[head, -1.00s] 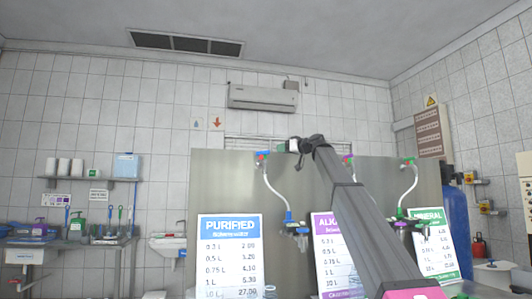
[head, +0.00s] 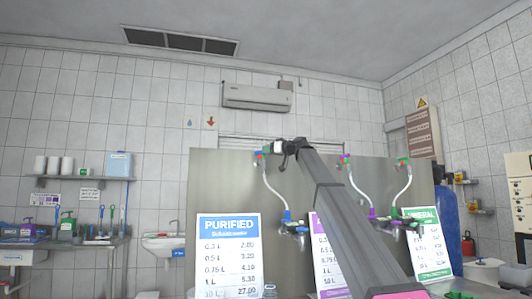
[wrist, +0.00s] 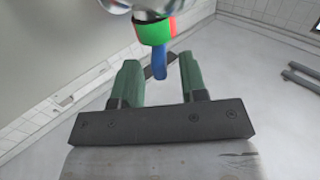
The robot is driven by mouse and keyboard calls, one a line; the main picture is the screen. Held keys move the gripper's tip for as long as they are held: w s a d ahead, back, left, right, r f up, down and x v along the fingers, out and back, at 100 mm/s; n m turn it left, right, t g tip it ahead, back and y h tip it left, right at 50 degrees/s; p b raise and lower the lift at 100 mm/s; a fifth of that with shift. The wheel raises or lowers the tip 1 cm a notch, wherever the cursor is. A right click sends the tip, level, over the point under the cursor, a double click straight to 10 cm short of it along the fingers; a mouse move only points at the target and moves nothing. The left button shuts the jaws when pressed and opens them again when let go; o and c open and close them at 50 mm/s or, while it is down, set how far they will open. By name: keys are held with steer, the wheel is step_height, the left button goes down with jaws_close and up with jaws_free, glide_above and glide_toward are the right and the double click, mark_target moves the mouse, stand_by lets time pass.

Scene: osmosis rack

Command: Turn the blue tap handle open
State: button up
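The blue tap handle (wrist: 160,64) is a short blue lever below a green and red collar (wrist: 153,31) in the wrist view. My gripper (wrist: 161,58) has two green fingers, spread apart, one on each side of the lever's lower end. A gap shows on both sides, so it is not clamped. How deep the lever sits between the fingers is hard to tell. In the head view the tap (head: 261,157) is small, at the top of the left hose on the steel panel, and my gripper (head: 279,147) is right beside it.
The steel panel (head: 222,185) stands behind the tap. Two more taps, purple (head: 345,159) and green (head: 403,161), sit to the right with hanging hoses. Price signs, such as the blue PURIFIED sign (head: 228,250), stand below. Space above the panel is clear.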

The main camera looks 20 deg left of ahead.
steer(key=shift+x, duration=0.95)
steer(key=c, duration=0.6)
steer(key=shift+s+t, duration=0.15)
steer(key=shift+t, duration=0.15)
steer(key=m+t+h, duration=0.2)
steer(key=t, duration=0.1)
steer(key=shift+s+a+m, duration=0.15)
steer(key=shift+s+m, duration=0.2)
steer(key=shift+m, duration=0.05)
steer(key=shift+s+a+m+t+h, duration=0.1)
steer(key=shift+a+m+t+h, duration=0.05)
steer(key=shift+m+t+h, duration=1)
steer(key=shift+s+a+m+t+h, duration=0.1)
steer(key=shift+a+m+t+h, duration=0.05)
steer(key=shift+m+t+h, duration=1.2)
steer(key=shift+t+h, duration=0.3)
steer(key=shift+h, duration=0.1)
